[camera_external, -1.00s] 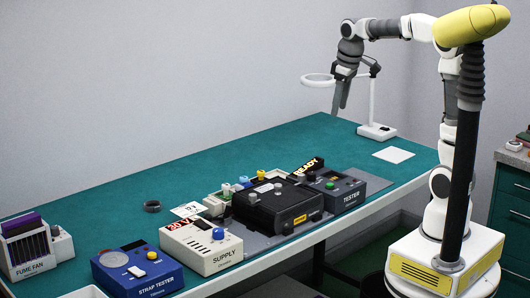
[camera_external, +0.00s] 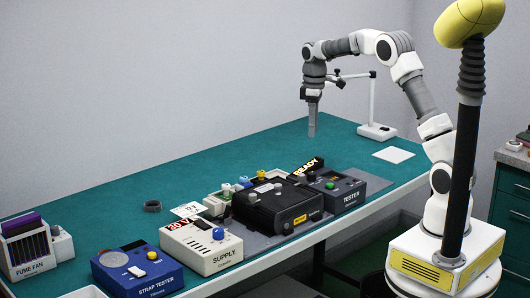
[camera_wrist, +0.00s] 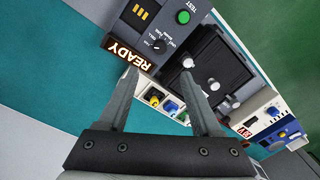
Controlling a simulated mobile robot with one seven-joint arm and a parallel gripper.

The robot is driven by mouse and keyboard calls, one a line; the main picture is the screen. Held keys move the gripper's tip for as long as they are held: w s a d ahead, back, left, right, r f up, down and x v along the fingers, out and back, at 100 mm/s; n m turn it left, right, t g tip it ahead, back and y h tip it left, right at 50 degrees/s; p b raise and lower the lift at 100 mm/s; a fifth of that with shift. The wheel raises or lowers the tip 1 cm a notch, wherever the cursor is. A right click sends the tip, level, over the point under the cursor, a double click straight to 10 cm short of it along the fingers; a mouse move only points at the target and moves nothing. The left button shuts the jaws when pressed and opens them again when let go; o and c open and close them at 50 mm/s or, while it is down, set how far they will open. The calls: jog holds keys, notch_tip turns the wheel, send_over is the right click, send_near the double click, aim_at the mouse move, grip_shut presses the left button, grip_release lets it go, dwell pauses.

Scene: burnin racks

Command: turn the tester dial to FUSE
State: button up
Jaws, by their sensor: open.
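The tester (camera_external: 340,187) is a dark grey box at the right of the device row, with a green button (camera_external: 330,185) on top. In the wrist view the tester (camera_wrist: 136,24) is at the top, with its green TEST button (camera_wrist: 183,17). The tester dial (camera_wrist: 157,45) is a small dark knob with a light pointer beside the READY display (camera_wrist: 128,52); the printed positions are too small to read surely. My gripper (camera_external: 311,134) hangs pointing down, above the table behind the tester and clear of it. In the wrist view my gripper (camera_wrist: 162,82) is open and empty.
A black fixture box (camera_external: 277,208) stands left of the tester, then the white supply (camera_external: 205,246) and blue strap tester (camera_external: 137,272). Colored knobs (camera_external: 243,180) sit behind the black box. A white lamp stand (camera_external: 374,110) is behind my gripper. The table's back middle is clear.

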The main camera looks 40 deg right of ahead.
aim_at(312, 173)
jog(key=f, duration=1.4)
jog(key=shift+s+a, duration=0.2)
jog(key=shift+a, duration=0.05)
grip_shut()
